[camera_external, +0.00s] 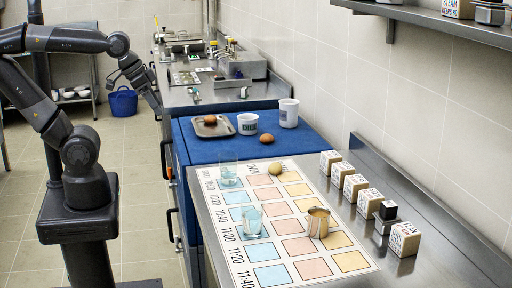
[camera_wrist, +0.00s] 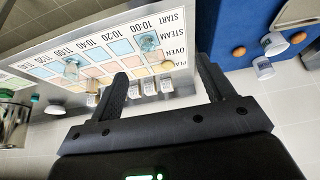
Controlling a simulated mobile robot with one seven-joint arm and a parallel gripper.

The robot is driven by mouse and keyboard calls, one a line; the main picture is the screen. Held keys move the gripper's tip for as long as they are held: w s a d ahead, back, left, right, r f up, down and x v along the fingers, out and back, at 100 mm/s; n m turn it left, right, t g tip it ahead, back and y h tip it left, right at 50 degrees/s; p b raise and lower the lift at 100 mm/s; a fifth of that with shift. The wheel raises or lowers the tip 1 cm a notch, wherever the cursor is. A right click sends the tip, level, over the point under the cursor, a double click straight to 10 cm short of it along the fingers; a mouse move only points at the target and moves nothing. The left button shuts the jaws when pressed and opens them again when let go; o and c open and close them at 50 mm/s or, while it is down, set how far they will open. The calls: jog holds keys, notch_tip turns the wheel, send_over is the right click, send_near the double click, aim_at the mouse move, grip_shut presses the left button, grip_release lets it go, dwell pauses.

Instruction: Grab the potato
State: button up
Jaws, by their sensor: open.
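A small yellowish round thing, which looks like the potato (camera_external: 275,168), rests at the far end of the printed mat (camera_external: 240,277), near its top edge. It also shows in the wrist view (camera_wrist: 168,65), between and beyond my fingers. Two browner round things are similar in size: one (camera_external: 210,120) on a small tray, one (camera_external: 266,138) on the blue counter top. I cannot tell surely whether these are eggs or potatoes. My gripper (camera_wrist: 161,66) is open and empty, its fingers wide apart. In the external view it hangs left of the counters, clear of all the round things.
Two glasses (camera_external: 228,175) (camera_external: 252,222) and a metal cup (camera_external: 318,222) stand on the mat. Labelled boxes (camera_external: 355,187) line its right side. White cups (camera_external: 247,123) (camera_external: 288,113) stand on the blue top (camera_external: 195,150). A shelf (camera_external: 430,18) overhangs upper right.

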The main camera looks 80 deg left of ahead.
jog(key=shift+w, duration=0.1)
dwell(0.4)
jog(key=g, duration=0.1)
send_over(274, 164)
jog(key=s, duration=0.2)
notch_tip(274, 164, down, 17)
jog(key=shift+w+a+f, duration=0.1)
jog(key=shift+w+f, duration=0.05)
jog(key=shift+f, duration=0.05)
jog(key=shift+s+x, duration=0.15)
jog(key=shift+x, duration=1.25)
jog(key=shift+s+x, duration=0.2)
jog(key=shift+x, duration=1.2)
jog(key=shift+f, duration=0.1)
jog(key=shift+c, duration=0.5)
jog(key=c, duration=1)
